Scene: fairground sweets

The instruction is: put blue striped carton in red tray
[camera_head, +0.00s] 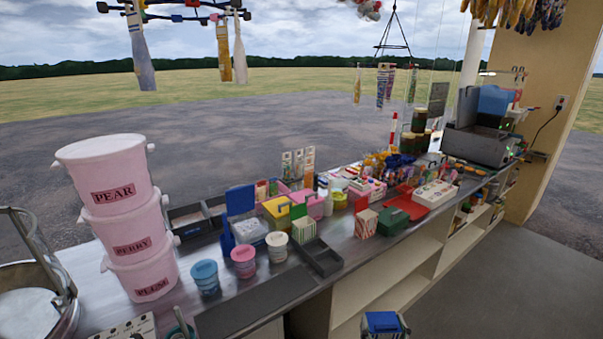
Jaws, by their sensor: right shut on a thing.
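My right gripper (385,333) is at the bottom edge of the head view, in front of the counter and over the floor. It is shut on a blue thing (382,321) with a little white, which looks like the blue striped carton. Its lower part is cut off by the frame, so its stripes are not clear. The red tray (405,197) lies on the right part of the counter, behind a green tray (403,213) and well apart from the gripper. My left gripper is not in view.
A red striped carton (364,222) and a green striped carton (304,229) stand near the counter's front edge. A white box of sweets (435,193) is right of the red tray. Pink buckets (137,247) are stacked at left. Shelves run below the counter.

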